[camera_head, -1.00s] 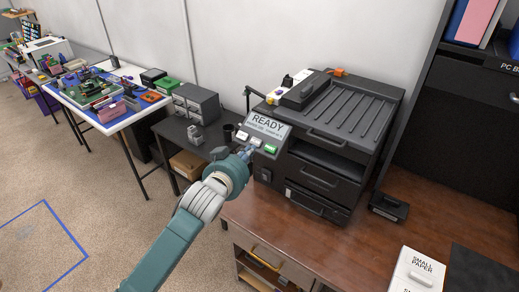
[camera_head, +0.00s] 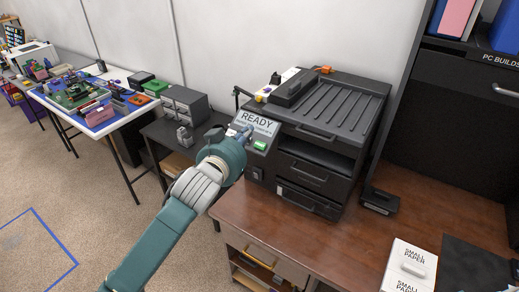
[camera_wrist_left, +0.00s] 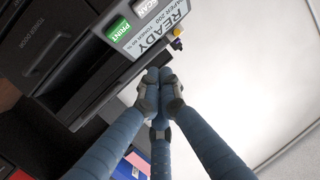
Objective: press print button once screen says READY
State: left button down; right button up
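The black printer's tilted screen (camera_head: 257,122) reads READY and also shows in the left wrist view (camera_wrist_left: 160,32). Below it is the green print button (camera_head: 260,145), labelled PRINT in the left wrist view (camera_wrist_left: 118,29), beside a white SCAN button (camera_wrist_left: 143,7). My left gripper (camera_head: 241,134) is at the left front of the panel, left of the green button, and hides the other buttons in the head view. Its fingertips are together and empty in the left wrist view (camera_wrist_left: 160,76), with the green button up and to the left. My right gripper is not in view.
The printer (camera_head: 335,115) stands on a brown wooden desk (camera_head: 300,235). A small black box (camera_head: 380,200) and a white SMALL PAPER box (camera_head: 411,268) are to its right. Grey drawers (camera_head: 184,105) stand on a dark table at left. A dark cabinet is at far right.

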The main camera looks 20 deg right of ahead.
aim_at(260, 145)
pick_arm(q)
jog(key=w+d+f+b, duration=0.2)
jog(key=d+f+b, duration=0.1)
jog(key=f+b, duration=0.2)
jog(key=shift+w+d+f+b, duration=0.15)
jog(key=shift+w+f+b, duration=0.15)
jog(key=shift+f, duration=0.05)
jog(key=shift+f, duration=0.15)
dwell(1.2)
jog(key=shift+w+d+f, duration=0.15)
jog(key=shift+f, duration=0.1)
